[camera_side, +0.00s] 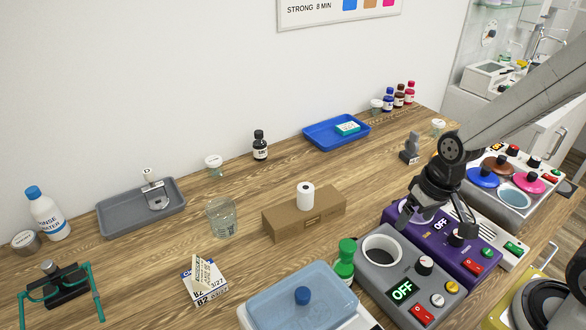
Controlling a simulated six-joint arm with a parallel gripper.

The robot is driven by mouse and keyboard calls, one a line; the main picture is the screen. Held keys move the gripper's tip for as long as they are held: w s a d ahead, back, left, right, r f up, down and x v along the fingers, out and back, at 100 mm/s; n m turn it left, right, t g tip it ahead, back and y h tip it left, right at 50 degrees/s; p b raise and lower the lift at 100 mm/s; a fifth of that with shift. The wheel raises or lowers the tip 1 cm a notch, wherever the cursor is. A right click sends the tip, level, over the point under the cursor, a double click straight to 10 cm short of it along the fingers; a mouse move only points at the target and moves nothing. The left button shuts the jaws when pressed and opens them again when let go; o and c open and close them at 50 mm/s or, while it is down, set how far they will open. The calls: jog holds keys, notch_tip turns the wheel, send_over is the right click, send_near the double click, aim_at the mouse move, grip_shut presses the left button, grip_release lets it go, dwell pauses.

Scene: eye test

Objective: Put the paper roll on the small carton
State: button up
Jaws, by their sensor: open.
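The white paper roll (305,195) stands upright, its dark core hole showing at the upper end. It appears to rest on top of the brown small carton (322,220), near the middle of its upper face. The carton lies flat on the wooden table at mid-picture. My gripper (412,214) is open, to the right of the carton and roll and clear of both. It is over the purple device, and its fingers are partly hard to make out against that device. Nothing shows between the fingers.
A grey device (371,285) reading OFF and a purple device (455,240) stand below my gripper. A green-capped bottle (345,262) and a blue-lidded tray (300,300) are in front of the carton. A glass beaker (221,218) stands left.

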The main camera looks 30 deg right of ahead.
jog(key=shift+w+d+r+n+t+h, duration=0.15)
jog(key=shift+r+n+t, duration=0.1)
jog(key=shift+n, duration=0.25)
jog(key=shift+w+d+r+n+t+h, duration=0.15)
jog(key=shift+r+n+t, duration=0.1)
jog(key=shift+n, duration=0.25)
